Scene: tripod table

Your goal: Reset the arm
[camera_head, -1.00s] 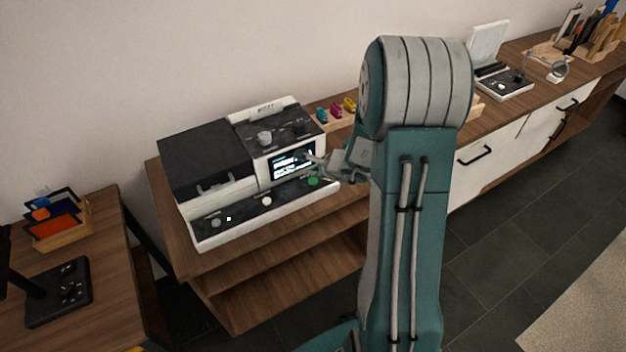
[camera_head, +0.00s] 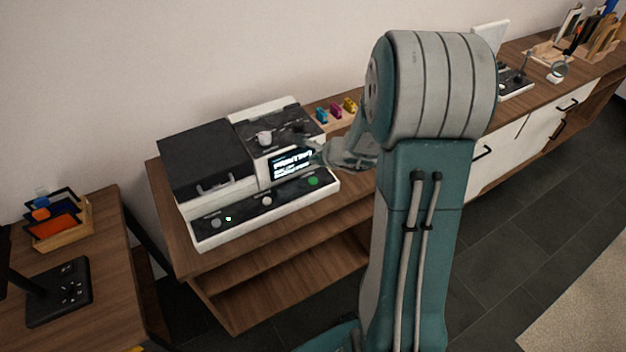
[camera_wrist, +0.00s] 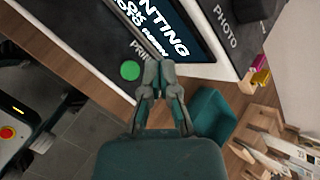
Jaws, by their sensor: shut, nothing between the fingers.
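My gripper (camera_wrist: 158,72) is shut and empty in the wrist view, with its fingertips together beside the green button (camera_wrist: 130,70) and the lit screen with "PRINTING" text (camera_wrist: 165,25). In the head view my gripper is small and partly hidden by my arm, just right of the machine's screen (camera_head: 292,163). My teal and grey arm stands raised in the middle of the head view. The machine (camera_head: 205,160) is black and white, and its green button (camera_head: 313,181) is on the front panel.
The machine stands on a wooden shelf unit (camera_head: 290,290). Coloured cartridges (camera_head: 336,111) lie behind it to the right. A side table with a wooden holder (camera_head: 65,230) is at the left.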

